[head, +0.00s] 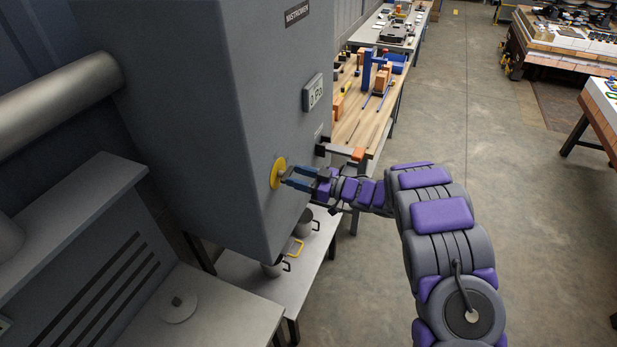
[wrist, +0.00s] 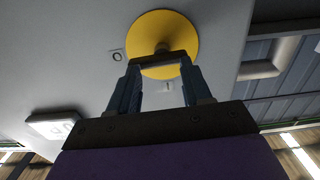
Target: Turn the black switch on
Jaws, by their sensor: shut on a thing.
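The black switch (wrist: 160,58) sits at the middle of a round yellow plate (wrist: 163,22) on the grey cabinet wall. The yellow plate also shows in the head view (head: 277,173). My gripper (wrist: 162,68) is shut on the switch, with one blue finger at each end of its dark bar. In the head view my gripper (head: 288,177) reaches the plate from the right, and the switch is mostly hidden by the fingers. Small marks lie on the wall near the plate in the wrist view; I cannot read them surely.
The grey cabinet (head: 215,110) carries a display box (head: 313,93) above the switch. A dark lever with an orange end (head: 357,154) sticks out to the right of the cabinet. A low bench (head: 290,262) with handled items stands below. Open floor (head: 470,110) lies to the right.

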